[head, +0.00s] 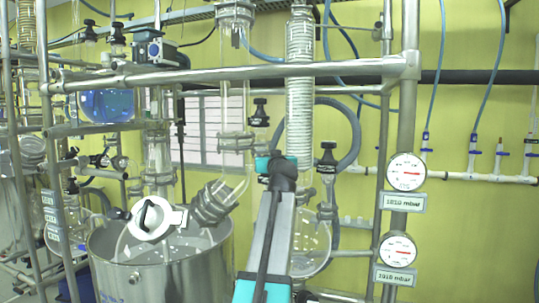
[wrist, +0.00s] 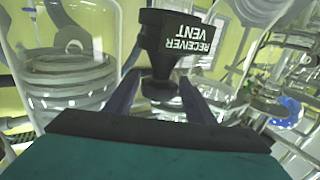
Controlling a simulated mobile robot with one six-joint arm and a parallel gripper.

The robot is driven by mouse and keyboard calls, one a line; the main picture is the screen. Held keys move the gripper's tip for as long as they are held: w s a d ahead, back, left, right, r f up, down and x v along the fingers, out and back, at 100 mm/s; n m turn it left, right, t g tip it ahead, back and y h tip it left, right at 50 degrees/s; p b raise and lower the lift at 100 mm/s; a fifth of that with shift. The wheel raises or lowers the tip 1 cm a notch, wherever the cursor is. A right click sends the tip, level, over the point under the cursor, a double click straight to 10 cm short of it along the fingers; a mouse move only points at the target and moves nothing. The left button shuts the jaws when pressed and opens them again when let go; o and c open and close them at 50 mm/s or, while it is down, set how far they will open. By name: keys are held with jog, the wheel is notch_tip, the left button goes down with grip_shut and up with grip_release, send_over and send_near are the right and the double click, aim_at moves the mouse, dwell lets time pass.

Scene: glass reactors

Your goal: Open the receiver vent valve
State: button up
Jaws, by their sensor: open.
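The receiver vent valve (wrist: 176,45) has a black handle with a white "RECEIVER VENT" label, upside down in the wrist view. Its narrower stem and lower collar lie between the two fingers of my gripper (wrist: 160,80). The fingers are apart, with visible gaps on both sides of the collar. In the head view my gripper (head: 279,168) is a dark end beyond the teal arm parts, mostly hidden by my own wrist. A black-topped valve (head: 260,113) stands just above it there, and another (head: 327,157) to its right; their labels are unreadable.
A coiled glass condenser (head: 300,80) and a round glass flask (head: 310,245) stand close by. A steel rail (head: 280,70) crosses above. A steel vessel (head: 165,265) is at lower left. Pressure gauges (head: 406,172) hang on the right post.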

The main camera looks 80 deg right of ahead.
jog(key=shift+a+r+m+g+h+p, duration=0.15)
jog(key=shift+m+g+p, duration=0.4)
jog(key=shift+p, duration=0.9)
jog(key=shift+d+r+m+g+h+p, duration=0.2)
jog(key=shift+g+p, duration=0.65)
jog(key=shift+p, duration=0.6)
jog(key=shift+f+m, duration=0.25)
jog(key=shift+f, duration=0.05)
jog(key=shift+m+g+p, duration=0.35)
jog(key=shift+m+g, duration=0.15)
jog(key=shift+g, duration=0.4)
jog(key=shift+f+m+g+b, duration=0.15)
jog(key=shift+m+g+b, duration=0.15)
jog(key=shift+g+b, duration=0.2)
jog(key=shift+m+g+b, duration=0.3)
jog(key=shift+g, duration=0.2)
jog(key=shift+b, duration=0.45)
jog(key=shift+g+b, duration=0.3)
jog(key=shift+b, duration=0.35)
jog(key=shift+m+g+b, duration=0.4)
jog(key=shift+m+b, duration=0.1)
jog(key=shift+b, duration=0.45)
jog(key=shift+g+b, duration=0.4)
jog(key=shift+b, duration=0.1)
